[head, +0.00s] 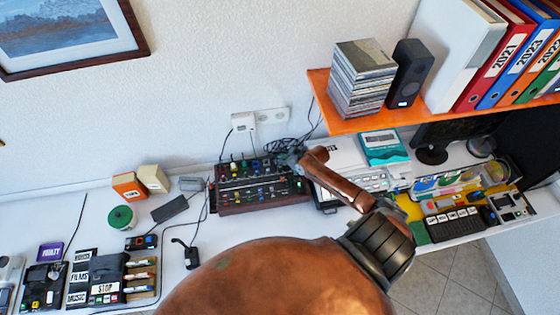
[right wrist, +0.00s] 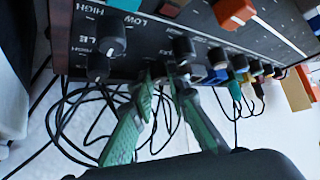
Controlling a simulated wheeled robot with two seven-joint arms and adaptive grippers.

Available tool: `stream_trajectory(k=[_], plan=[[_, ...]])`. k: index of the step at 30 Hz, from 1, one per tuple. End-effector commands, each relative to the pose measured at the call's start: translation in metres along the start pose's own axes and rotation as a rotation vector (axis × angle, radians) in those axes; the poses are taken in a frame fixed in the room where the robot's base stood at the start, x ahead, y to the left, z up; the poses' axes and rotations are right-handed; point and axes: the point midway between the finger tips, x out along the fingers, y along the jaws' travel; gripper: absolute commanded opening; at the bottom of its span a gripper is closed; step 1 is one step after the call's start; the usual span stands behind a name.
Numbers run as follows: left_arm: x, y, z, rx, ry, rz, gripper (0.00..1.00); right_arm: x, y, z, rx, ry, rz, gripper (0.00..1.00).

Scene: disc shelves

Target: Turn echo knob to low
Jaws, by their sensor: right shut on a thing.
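A dark control box with wooden ends (head: 258,194) stands on the white desk against the wall, its top full of knobs and plugs. My right gripper (head: 290,160) is at the box's rear right corner. In the right wrist view, the green fingers (right wrist: 165,80) are close together at the panel, shut on a small part that they mostly hide. A black knob (right wrist: 106,57) with a white mark sits left of them, near printed LOW and HIGH. Another black knob (right wrist: 184,50) is just right of the fingers. I cannot read which knob is echo. My left gripper is out of view.
Black cables (right wrist: 85,110) loop behind the box to a wall socket (head: 260,118). An orange shelf (head: 375,122) with discs, a speaker (head: 409,72) and binders overhangs at the right. Small boxes and a green tin (head: 120,218) stand left.

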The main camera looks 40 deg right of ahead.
Motion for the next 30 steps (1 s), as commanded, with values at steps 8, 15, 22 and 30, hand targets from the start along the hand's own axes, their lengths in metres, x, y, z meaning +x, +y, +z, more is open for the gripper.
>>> stream_trajectory(k=[8,15,22,30], plan=[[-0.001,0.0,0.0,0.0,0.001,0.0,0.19,-0.001,0.001,-0.002,0.0,0.003,0.002,0.19],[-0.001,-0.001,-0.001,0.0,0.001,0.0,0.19,0.0,0.0,-0.001,0.001,0.001,0.001,0.22],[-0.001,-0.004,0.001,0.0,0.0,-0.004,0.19,0.0,0.0,0.0,0.002,-0.001,0.001,0.22],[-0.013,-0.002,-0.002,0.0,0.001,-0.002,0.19,-0.001,-0.003,-0.003,0.049,0.003,0.042,0.22]])
